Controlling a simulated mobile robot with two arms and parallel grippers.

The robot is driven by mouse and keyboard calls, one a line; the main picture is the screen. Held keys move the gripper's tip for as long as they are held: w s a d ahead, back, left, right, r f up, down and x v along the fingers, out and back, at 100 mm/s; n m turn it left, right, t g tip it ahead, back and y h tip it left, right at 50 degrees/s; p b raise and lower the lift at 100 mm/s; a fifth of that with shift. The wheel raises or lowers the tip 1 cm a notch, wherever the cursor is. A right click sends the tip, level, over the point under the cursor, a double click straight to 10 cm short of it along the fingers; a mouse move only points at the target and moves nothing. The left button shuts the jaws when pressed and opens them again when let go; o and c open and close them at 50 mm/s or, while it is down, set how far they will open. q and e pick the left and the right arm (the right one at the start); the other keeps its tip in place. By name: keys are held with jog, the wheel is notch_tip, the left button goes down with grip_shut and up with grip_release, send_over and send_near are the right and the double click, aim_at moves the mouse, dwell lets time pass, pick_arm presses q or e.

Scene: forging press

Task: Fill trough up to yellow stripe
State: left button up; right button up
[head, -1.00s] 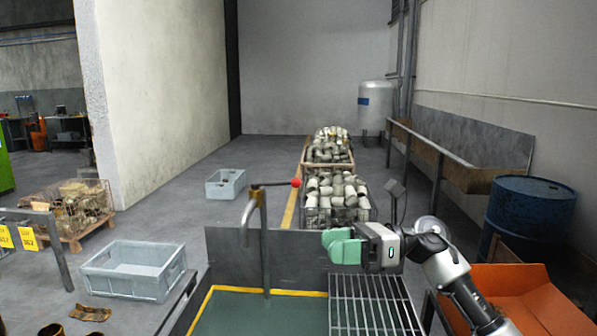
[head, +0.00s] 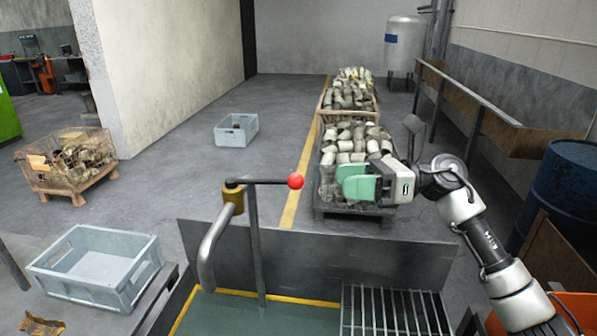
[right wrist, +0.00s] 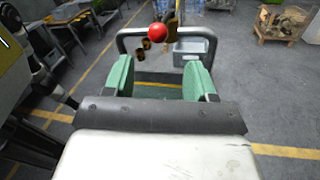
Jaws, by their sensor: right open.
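The trough (head: 235,315) is at the bottom of the head view, holding greenish water, with a yellow stripe (head: 285,298) along its inner wall. A grey curved spout (head: 213,245) stands over its left part. A lever with a red ball knob (head: 295,181) reaches right from the brass valve (head: 233,198). My right gripper (head: 355,183) has green fingers and is to the right of the knob, apart from it. In the right wrist view the green fingers are open and empty, with the red knob (right wrist: 157,33) beyond them. My left gripper is out of view.
A metal grate (head: 390,312) lies right of the trough. A grey crate (head: 97,268) stands at left, a smaller crate (head: 236,130) farther back. Wire bins of metal parts (head: 345,150) stand behind the trough's dark back panel (head: 330,260). A blue drum (head: 565,200) stands at right.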

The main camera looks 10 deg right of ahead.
aim_at(295, 179)
jog(key=a+p, duration=0.1)
jog(key=a, duration=0.2)
jog(key=w+a+p, duration=0.1)
jog(key=a, duration=0.1)
jog(key=a+p, duration=0.1)
jog(key=a, duration=0.2)
jog(key=shift+w+a+r, duration=0.2)
jog(key=shift+w+a, duration=0.1)
jog(key=shift+a, duration=0.05)
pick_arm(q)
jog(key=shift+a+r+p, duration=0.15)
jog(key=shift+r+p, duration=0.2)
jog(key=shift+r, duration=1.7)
pick_arm(e)
jog(key=shift+a+f, duration=0.15)
jog(key=shift+a, duration=0.35)
